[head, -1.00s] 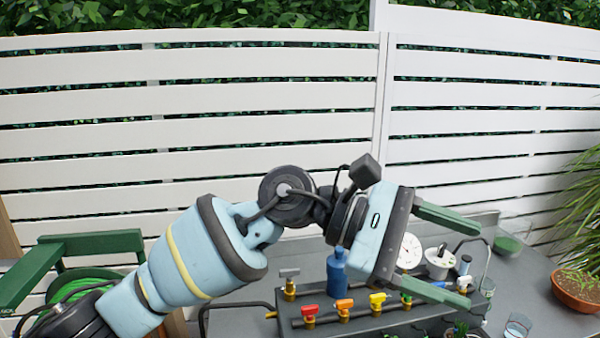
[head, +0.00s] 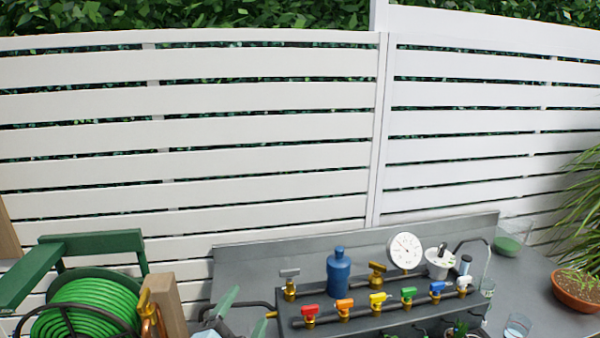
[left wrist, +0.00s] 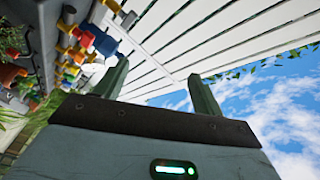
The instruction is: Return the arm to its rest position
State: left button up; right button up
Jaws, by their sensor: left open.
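My left gripper (head: 243,312) shows at the bottom edge of the head view, low in front of the grey bench's left end. Only its green fingers and a bit of its pale blue body show; the rest of the arm is out of the picture. In the left wrist view the left gripper (left wrist: 158,70) has its two green fingers well apart, with nothing between them. Behind them are the white fence and the sky. My right gripper is in neither view.
The grey bench (head: 235,258) carries a pipe with coloured valves (head: 377,302), a blue bottle (head: 338,273) and a white gauge (head: 404,250). A green hose reel (head: 90,298) stands left of the gripper. A potted plant (head: 577,290) stands far right.

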pick_arm(q)
jog(key=s+a+f+n+g+y, duration=0.2)
jog(key=s+a+f+n+g, duration=0.3)
jog(key=f, duration=0.4)
jog(key=s+a+f+n+g+y, duration=0.2)
jog(key=s+a+f+g, duration=0.1)
jog(key=s+f, duration=0.5)
jog(key=s+a+f+n+g, duration=0.3)
jog(key=s+f+g, duration=0.1)
jog(key=s, duration=0.7)
jog(key=s+a+f+n+g, duration=0.25)
jog(key=s+f+g, duration=0.2)
jog(key=s, duration=0.55)
jog(key=w+d+f+t+h, duration=0.1)
jog(key=w+f+t, duration=0.1)
jog(key=f, duration=0.3)
jog(key=w+d+f+t+b, duration=0.1)
jog(key=w+d+f+t, duration=0.1)
jog(key=f+t, duration=0.3)
jog(key=shift+w+f+m+h, duration=0.35)
jog(key=shift+w+f+h, duration=0.1)
jog(key=shift+f, duration=0.15)
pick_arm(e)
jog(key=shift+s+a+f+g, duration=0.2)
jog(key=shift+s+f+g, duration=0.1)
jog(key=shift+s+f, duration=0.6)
